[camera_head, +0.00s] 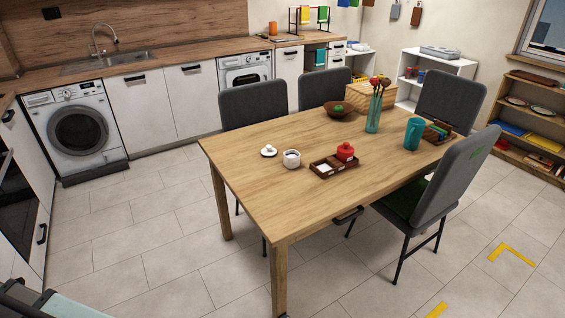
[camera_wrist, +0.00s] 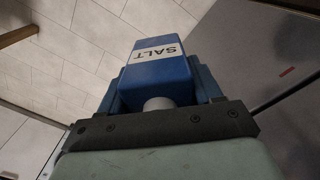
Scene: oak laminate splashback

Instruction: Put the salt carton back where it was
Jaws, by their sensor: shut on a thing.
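The salt carton (camera_wrist: 160,66) is a blue box with a white label reading "SALT". In the wrist view it sits between the blue fingers of my gripper (camera_wrist: 158,88), which is shut on it. The carton sticks out beyond the fingers, and its near end is partly hidden by the gripper body. A pale tiled floor shows behind it, with no support visible under it. In the head view neither the carton nor the gripper fingers can be seen.
A wooden table (camera_head: 250,185) holds a white pot (camera_head: 291,159), a tray (camera_head: 323,172) with a red pot, a utensil vase (camera_head: 373,115) and a teal pitcher (camera_head: 413,134). Grey chairs (camera_head: 440,185) surround it. A counter (camera_head: 150,73) and shelves (camera_head: 540,122) line the walls. Floor at left is clear.

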